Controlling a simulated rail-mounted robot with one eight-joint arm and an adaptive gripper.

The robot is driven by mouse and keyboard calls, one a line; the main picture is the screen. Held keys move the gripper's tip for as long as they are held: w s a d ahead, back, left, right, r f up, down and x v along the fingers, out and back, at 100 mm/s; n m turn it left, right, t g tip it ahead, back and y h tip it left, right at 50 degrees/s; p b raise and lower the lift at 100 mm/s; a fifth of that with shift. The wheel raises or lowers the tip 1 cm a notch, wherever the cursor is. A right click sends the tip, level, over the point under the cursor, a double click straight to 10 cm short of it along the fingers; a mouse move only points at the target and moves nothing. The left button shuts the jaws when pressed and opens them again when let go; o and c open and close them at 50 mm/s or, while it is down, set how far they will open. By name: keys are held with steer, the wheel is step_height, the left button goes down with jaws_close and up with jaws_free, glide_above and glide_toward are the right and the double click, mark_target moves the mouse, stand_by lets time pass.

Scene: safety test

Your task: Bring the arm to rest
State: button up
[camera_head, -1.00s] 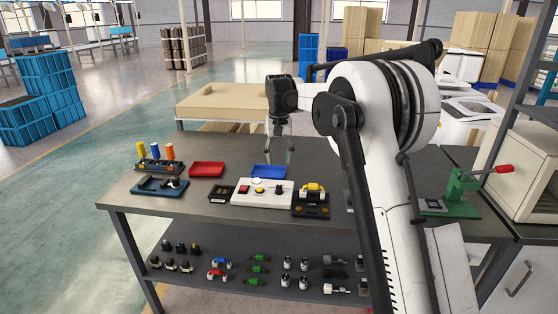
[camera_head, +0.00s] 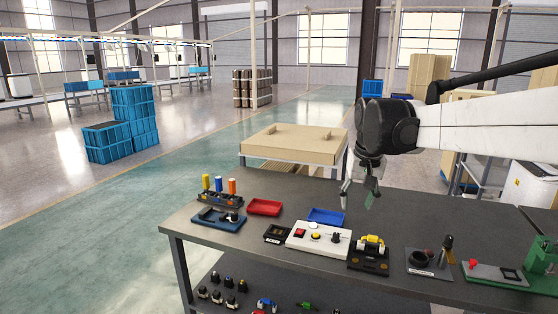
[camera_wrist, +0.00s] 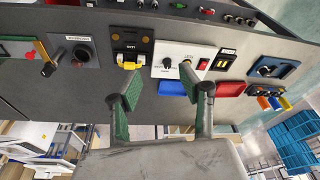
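My gripper (camera_head: 358,198) hangs from the white and black arm above the back edge of the dark workbench (camera_head: 216,248), near the blue tray (camera_head: 327,217). Its two fingers are spread with nothing between them. In the wrist view my gripper (camera_wrist: 161,95) is also open and empty, with green pads on the fingers. The white panel (camera_head: 318,241) with a red button and knobs lies in front of it on the bench. To its right is the black fixture with a yellow part (camera_head: 369,254). The gripper appears clear of the bench items.
A red tray (camera_head: 265,207), a blue holder (camera_head: 218,219) and a rack of coloured cylinders (camera_head: 220,199) stand on the bench's left. A green vise (camera_head: 541,262) is at the right. A pallet-like table (camera_head: 293,144) stands behind. Small parts lie on the lower shelf.

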steer(key=s+f+t, duration=0.2)
steer(key=s+f, duration=0.2)
steer(key=s, duration=1)
steer(key=s+f+t, duration=0.2)
steer(key=s+f, duration=0.2)
steer(key=s, duration=1.1)
steer(key=shift+n, duration=0.3)
